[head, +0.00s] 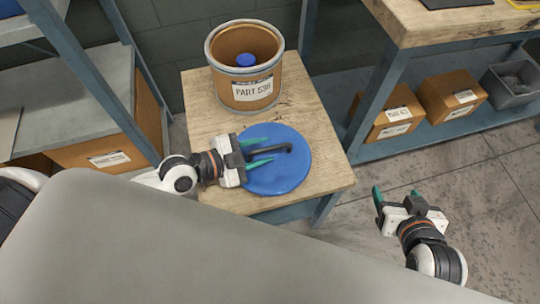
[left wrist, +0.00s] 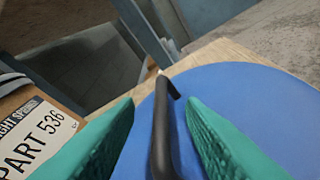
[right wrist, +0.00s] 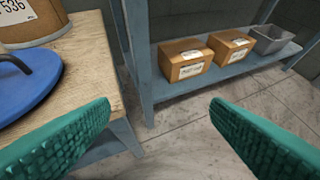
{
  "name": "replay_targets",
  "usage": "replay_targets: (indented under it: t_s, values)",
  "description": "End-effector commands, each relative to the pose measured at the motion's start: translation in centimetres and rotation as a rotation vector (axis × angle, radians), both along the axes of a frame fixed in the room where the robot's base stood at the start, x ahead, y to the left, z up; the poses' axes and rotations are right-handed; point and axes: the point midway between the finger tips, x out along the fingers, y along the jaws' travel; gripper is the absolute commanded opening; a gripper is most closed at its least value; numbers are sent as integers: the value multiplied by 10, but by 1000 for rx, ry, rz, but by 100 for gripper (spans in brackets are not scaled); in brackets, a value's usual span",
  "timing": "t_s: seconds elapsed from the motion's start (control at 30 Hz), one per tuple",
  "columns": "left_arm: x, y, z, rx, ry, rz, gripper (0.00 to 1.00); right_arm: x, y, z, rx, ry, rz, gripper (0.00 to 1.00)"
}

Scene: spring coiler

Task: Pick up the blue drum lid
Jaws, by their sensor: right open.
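The blue drum lid (head: 284,172) lies flat on the small wooden table, with a black bar handle (head: 272,149) across its top. My left gripper (head: 262,150) is over the lid with its green fingers open, one on each side of the handle. In the left wrist view the handle (left wrist: 162,130) runs between the two fingers, with a gap on both sides. My right gripper (head: 407,193) is open and empty, off to the right of the table. The lid (right wrist: 22,85) also shows at the left of the right wrist view.
An open brown drum (head: 247,95) labelled PART 536 stands behind the lid on the wooden table (head: 205,110), with a blue object (head: 245,60) inside. Shelving with cardboard boxes (head: 452,96) and a grey bin (head: 512,84) stands at the right. The floor around my right gripper is clear.

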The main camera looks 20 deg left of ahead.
Motion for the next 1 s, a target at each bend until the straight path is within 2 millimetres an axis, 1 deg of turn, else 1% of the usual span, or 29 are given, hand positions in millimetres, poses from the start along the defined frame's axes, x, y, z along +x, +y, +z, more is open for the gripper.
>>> replay_targets:
  t_s: [0.1,0.2,0.3,0.5,0.57,0.73,1.0]
  values:
    - [11,-13,-5,-4,-3,3,36,8,4,6,14,-63,5,71]
    - [19,-19,-9,-2,-2,3,36,13,6,11,24,-101,8,71]
    - [22,-22,-10,0,-1,2,36,15,7,14,28,-120,9,71]
    - [21,-22,-11,2,0,1,36,15,7,15,28,-121,9,71]
    - [21,-22,-11,1,-1,1,28,15,7,14,28,-121,9,71]
    - [21,-22,-10,1,-1,1,0,15,6,14,27,-120,8,71]
    - [21,-22,-10,1,-1,2,0,15,6,14,27,-120,8,71]
